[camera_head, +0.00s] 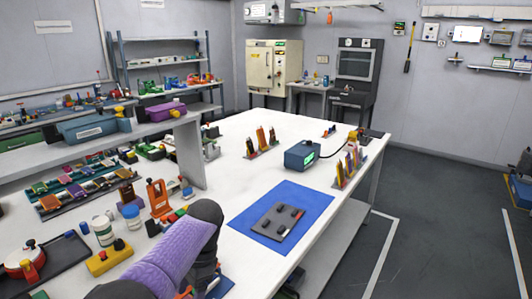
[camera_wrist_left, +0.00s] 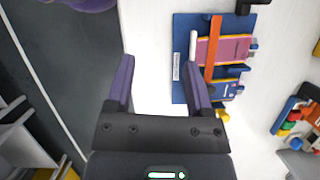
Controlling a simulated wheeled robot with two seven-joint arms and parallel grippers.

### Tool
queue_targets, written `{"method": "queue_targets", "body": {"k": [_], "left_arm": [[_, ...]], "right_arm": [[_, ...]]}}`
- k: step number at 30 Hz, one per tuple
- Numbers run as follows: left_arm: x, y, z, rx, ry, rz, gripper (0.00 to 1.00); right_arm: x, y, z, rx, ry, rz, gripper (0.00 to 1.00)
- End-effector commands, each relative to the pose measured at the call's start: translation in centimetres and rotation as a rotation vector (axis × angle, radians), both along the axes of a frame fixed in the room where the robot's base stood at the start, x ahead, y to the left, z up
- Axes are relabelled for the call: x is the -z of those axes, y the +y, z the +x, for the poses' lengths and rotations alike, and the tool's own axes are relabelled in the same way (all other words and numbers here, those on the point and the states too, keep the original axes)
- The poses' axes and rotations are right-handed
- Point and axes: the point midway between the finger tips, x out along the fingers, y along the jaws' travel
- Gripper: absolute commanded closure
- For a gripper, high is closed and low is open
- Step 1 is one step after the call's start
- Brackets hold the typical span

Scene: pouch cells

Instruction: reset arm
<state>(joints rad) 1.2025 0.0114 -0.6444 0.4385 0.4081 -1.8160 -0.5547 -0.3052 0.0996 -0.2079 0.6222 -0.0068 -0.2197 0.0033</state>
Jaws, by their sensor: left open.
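My left arm, in a purple sleeve with dark joints, comes in at the bottom of the head view; its gripper is hidden there. In the left wrist view my left gripper (camera_wrist_left: 158,75) has its two purple-sided fingers wide apart with nothing between them. White tabletop and dark floor show past the fingers. Just right of the right finger lies a blue board (camera_wrist_left: 184,30) bearing a pink pouch (camera_wrist_left: 208,49) and a blue pouch, with an orange strap (camera_wrist_left: 213,50) across them. I cannot tell whether the finger touches the board. My right gripper is not in view.
A blue mat (camera_head: 247,222) with a grey plate (camera_head: 265,232) lies on the white table. A blue-grey box (camera_head: 301,155) and racks of coloured pouches stand beyond it. Jars, an orange stand (camera_head: 159,198) and a yellow block (camera_head: 110,258) crowd the left. The table's middle is mostly clear.

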Motion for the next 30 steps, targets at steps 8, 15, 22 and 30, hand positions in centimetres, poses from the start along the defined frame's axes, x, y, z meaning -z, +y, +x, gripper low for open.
{"method": "queue_targets", "body": {"k": [8, 15, 22, 30], "left_arm": [[4.6, -2.5, -1.8, 0.026, -0.037, -0.059, 0.33], [9.3, -5.1, -5.4, 0.002, -0.103, -0.153, 0.33], [12.6, -6.4, -11.5, -0.13, -0.22, -0.26, 0.33], [11.9, -4.5, -19.1, -0.366, -0.379, -0.305, 0.33]], "right_arm": [[0.0, 0.0, 0.4, 0.0, -0.008, 0.001, 1.0], [0.0, 0.0, 0.2, 0.0, -0.005, 0.0, 1.0], [0.0, 0.0, 0.1, 0.001, -0.003, 0.0, 1.0], [0.0, 0.0, 0.1, 0.001, -0.001, -0.001, 1.0]]}}
